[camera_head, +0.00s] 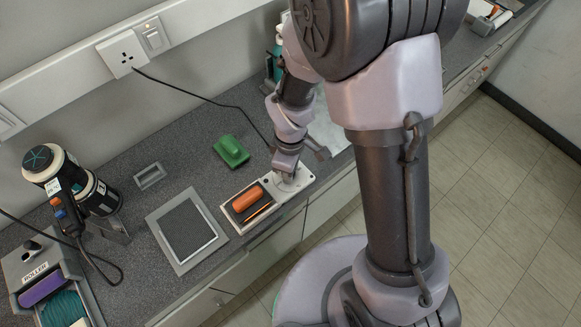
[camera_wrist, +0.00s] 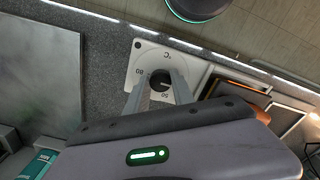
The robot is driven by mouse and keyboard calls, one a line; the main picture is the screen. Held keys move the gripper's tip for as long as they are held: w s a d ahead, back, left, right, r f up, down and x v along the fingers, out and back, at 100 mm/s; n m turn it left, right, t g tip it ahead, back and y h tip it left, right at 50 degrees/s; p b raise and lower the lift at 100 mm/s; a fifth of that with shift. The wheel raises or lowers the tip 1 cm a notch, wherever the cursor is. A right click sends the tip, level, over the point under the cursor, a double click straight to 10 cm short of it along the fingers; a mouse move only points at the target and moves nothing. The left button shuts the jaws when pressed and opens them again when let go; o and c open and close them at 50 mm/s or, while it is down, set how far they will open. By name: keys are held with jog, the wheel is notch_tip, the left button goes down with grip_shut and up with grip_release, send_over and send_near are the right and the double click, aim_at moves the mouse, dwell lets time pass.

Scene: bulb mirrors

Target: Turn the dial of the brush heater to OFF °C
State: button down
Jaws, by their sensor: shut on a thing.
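The brush heater (camera_head: 228,214) is a pale flat unit on the grey counter near its front edge. An orange brush or handle (camera_head: 247,199) lies in its dark recess. In the wrist view the heater's white dial plate (camera_wrist: 136,64) shows a °C mark and numbers including 80 and 50. The black dial (camera_wrist: 160,78) sits in the middle of that plate. My gripper (camera_wrist: 160,84) reaches down over the plate with its two fingers on either side of the dial, shut on it. In the head view my gripper (camera_head: 287,176) hides the dial.
A grey framed pad (camera_head: 162,225) lies left of the heater, and a green object (camera_head: 231,151) sits behind it. A dark cylindrical device (camera_head: 98,195) and a roller box (camera_head: 20,262) stand farther left. A cable (camera_head: 205,98) runs from the wall socket (camera_head: 122,54).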

dwell(0.4)
jog(key=c, duration=1.1)
grip_release()
jog(key=shift+r, duration=0.1)
notch_tip(320, 180, up, 17)
jog(key=p, duration=0.6)
jog(key=shift+r+p, duration=0.1)
jog(key=shift+p, duration=0.25)
